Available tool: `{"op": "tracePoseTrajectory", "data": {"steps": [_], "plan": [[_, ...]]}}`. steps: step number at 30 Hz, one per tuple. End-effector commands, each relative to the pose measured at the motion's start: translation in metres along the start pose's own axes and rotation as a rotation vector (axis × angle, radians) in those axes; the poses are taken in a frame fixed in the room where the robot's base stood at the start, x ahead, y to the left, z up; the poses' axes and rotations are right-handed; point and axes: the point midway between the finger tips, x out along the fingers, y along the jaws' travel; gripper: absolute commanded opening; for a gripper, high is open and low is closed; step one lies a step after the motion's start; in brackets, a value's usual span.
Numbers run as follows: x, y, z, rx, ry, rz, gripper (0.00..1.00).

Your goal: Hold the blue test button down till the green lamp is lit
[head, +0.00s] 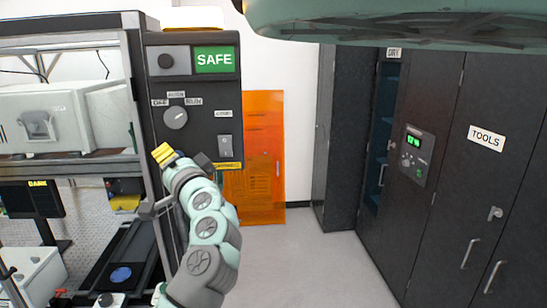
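I cannot make out a blue test button for certain. A flat blue disc (121,275) lies on a dark stage inside the framed enclosure at lower left, and I cannot tell that it is a button. A green SAFE sign (214,60) is lit on the dark control panel (195,108); I see no separate green lamp there. My gripper (180,157), with a yellow part at its end, is raised in front of the panel's lower part and hides some of it. It is too small and foreshortened to tell whether its fingers are open or whether it touches anything.
An orange sheet (265,160) stands behind. Middle floor (305,265) is clear.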

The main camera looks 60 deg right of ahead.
Motion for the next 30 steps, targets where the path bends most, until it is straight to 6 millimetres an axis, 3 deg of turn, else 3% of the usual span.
{"op": "tracePoseTrajectory", "data": {"steps": [30], "plan": [[0.0065,0.0034,-0.0031,0.001,0.000,0.000,0.00]]}}
